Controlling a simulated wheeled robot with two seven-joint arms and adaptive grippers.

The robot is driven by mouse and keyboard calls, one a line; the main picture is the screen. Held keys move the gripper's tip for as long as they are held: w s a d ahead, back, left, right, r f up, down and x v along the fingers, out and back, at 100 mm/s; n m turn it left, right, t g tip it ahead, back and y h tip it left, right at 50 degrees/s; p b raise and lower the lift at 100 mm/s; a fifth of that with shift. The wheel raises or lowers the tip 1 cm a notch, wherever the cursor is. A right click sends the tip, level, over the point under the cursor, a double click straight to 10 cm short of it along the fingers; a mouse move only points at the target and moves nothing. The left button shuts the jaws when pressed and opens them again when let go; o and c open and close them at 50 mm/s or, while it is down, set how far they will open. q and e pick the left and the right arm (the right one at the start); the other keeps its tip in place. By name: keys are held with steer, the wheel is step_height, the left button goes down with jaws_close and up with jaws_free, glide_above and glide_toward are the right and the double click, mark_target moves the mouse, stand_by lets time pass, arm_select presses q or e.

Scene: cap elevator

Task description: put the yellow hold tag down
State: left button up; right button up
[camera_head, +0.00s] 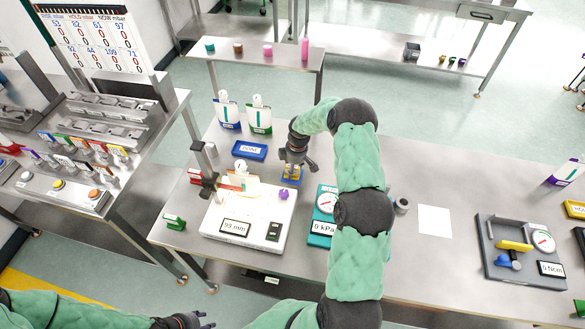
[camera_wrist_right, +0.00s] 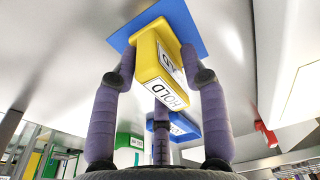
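The yellow hold tag (camera_wrist_right: 158,68), a block with HOLD printed on its white face, sits between the fingers of my right gripper (camera_wrist_right: 158,66) in the wrist view. The fingers press on its two sides. A flat blue pad (camera_wrist_right: 188,22) lies right behind the tag's far end; I cannot tell whether they touch. In the head view the tag (camera_head: 291,171) shows small under my right gripper (camera_head: 293,165), over the table. My left gripper (camera_head: 188,321) is at the bottom edge, partly cut off, away from the table things.
A white device reading 99 mm (camera_head: 237,227) is left of the tag, and a teal gauge box (camera_head: 321,228) is to the right. A white sheet (camera_head: 434,221) lies on open table to the right.

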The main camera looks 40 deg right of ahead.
steer(key=shift+r, duration=0.15)
steer(key=shift+r, duration=0.2)
step_height(320, 180, up, 12)
steer(key=s+p, duration=0.1)
steer(key=shift+d+f+p, duration=0.15)
steer(key=shift+d+p, duration=0.15)
steer(key=shift+d, duration=0.15)
stand_by(0.4)
